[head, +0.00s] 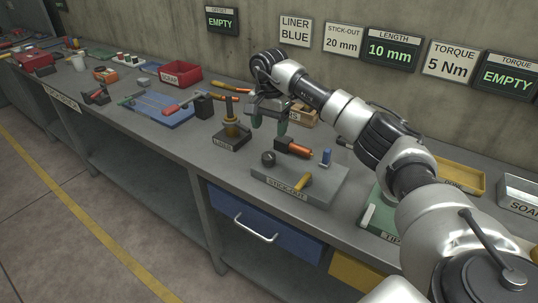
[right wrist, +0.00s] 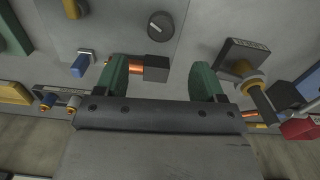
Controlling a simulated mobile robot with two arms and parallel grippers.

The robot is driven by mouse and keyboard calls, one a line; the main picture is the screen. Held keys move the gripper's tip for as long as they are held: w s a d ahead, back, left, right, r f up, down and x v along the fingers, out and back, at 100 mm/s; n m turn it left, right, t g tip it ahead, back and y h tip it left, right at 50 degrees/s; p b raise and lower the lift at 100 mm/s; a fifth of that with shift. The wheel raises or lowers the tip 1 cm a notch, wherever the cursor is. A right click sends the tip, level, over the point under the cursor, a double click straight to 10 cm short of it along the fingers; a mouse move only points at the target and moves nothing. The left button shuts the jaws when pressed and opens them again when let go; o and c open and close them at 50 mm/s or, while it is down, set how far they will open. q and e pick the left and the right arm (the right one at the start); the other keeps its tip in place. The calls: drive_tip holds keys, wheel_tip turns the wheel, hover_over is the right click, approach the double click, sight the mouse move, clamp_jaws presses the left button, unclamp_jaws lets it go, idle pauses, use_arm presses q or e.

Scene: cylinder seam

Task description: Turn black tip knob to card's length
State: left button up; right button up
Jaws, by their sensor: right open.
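The black tip knob (head: 268,158) stands on the grey plate marked STICK-OUT (head: 320,188), beside a black block with a copper rod (head: 299,149). In the right wrist view the round knob (right wrist: 161,25) shows a light line on its face. The STICK-OUT card (head: 343,40) on the wall reads 20 mm. The LENGTH display (head: 390,49) reads 10 mm. My right gripper (head: 270,122) is open and empty above the bench, behind the knob and apart from it. Its green fingers are spread in the right wrist view (right wrist: 160,82). My left gripper is out of view.
The plate also carries a blue peg (head: 326,157) and a yellow handle (head: 303,181). A red bin (head: 181,75) stands farther left.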

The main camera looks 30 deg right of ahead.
sight(269, 154)
wheel_tip(269, 154, down, 10)
drive_tip(key=shift+f+p, duration=0.2)
drive_tip(key=shift+p, duration=0.8)
drive_tip(key=shift+c, duration=0.4)
drive_tip(key=c, duration=0.8)
drive_tip(key=shift+c, duration=0.2)
